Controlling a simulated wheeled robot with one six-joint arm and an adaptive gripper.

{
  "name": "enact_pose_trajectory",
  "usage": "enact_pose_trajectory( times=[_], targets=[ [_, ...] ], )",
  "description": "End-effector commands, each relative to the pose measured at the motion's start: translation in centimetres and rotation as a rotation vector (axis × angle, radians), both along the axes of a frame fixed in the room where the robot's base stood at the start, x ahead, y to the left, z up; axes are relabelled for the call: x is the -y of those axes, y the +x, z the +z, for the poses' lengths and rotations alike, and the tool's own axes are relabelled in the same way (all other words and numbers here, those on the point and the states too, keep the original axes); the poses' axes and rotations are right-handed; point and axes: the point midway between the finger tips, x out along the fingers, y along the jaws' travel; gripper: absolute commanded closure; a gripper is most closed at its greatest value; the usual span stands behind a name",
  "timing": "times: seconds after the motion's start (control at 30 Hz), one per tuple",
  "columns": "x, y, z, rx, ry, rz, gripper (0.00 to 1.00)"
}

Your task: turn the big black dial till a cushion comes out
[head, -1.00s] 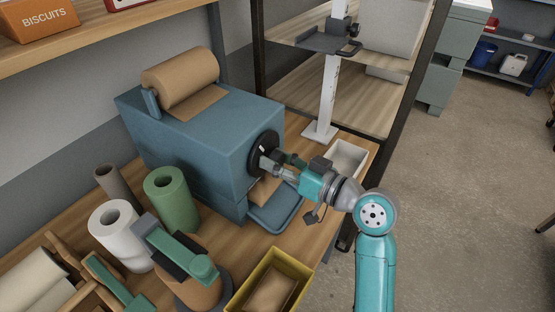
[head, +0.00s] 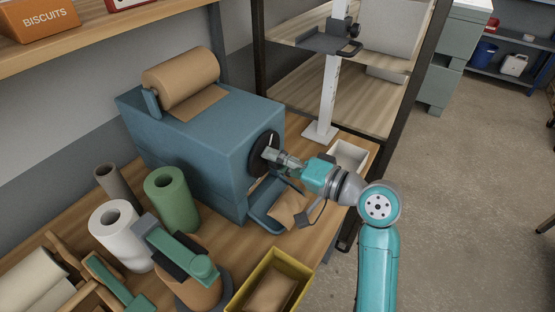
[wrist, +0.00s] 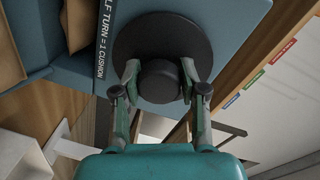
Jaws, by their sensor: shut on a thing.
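The big black dial (head: 262,146) is on the right-hand face of the blue machine (head: 200,130). A brown paper cushion (head: 287,210) lies at the machine's blue outlet tray (head: 262,226), below my gripper. Lettering beside the dial partly reads "LF TURN = 1 CUSHION".
A brown paper roll (head: 180,75) sits on top of the machine. A yellow bin (head: 296,262) holding a brown piece stands in front. A white bin (head: 350,152) is behind my arm. Green (head: 172,203) and white (head: 118,238) rolls stand at left.

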Motion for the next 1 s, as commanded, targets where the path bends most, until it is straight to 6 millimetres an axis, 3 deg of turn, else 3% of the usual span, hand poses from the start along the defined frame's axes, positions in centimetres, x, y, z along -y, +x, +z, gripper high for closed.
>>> enact_pose_trajectory(
  times=[0.33, 0.83, 0.87, 0.93, 1.0],
  targets=[
    [-0.07, 0.06, -0.01, -0.105, 0.069, 0.001, 0.93],
    [-0.09, 0.05, -0.01, -0.121, 0.079, 0.001, 0.93],
    [-0.09, 0.04, -0.03, -0.121, 0.079, 0.001, 0.55],
    [-0.08, 0.04, -0.02, -0.121, 0.079, 0.001, 0.38],
    [-0.07, 0.03, 0.00, -0.121, 0.080, 0.001, 0.32]
  ],
)
